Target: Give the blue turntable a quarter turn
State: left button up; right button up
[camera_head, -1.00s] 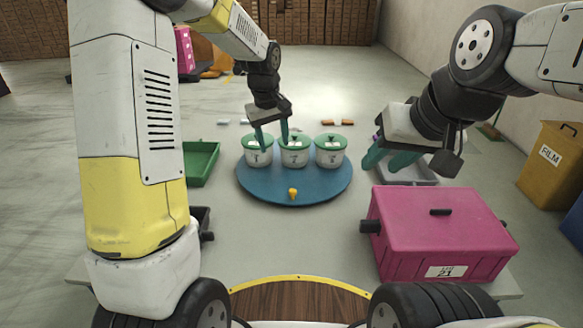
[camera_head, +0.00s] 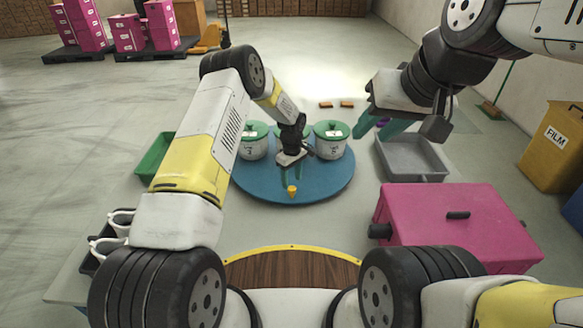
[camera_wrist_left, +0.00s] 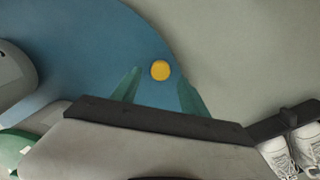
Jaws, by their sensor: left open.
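The blue turntable (camera_head: 325,180) lies on the grey table in the head view, and part of it shows in the left wrist view (camera_wrist_left: 95,45). A yellow knob (camera_head: 292,190) stands at its near edge. My left gripper (camera_head: 291,177) is open over the near part of the turntable, close to the knob. In the left wrist view the knob (camera_wrist_left: 160,70) appears between and just beyond the fingertips (camera_wrist_left: 158,87), with no visible contact. Three white pots with green lids stand on the turntable; the middle one is partly hidden by my left arm. My right gripper (camera_head: 382,128) is open and empty, right of the turntable.
A pink box (camera_head: 450,225) stands at the near right, with a grey tray (camera_head: 412,172) behind it. A green tray (camera_head: 152,158) is left of the turntable. A black tray with white shoes (camera_head: 118,222) is at the near left. Two orange-brown blocks lie behind.

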aim_at(292, 188)
pick_arm(q)
jog(key=shift+f, duration=2)
grip_shut()
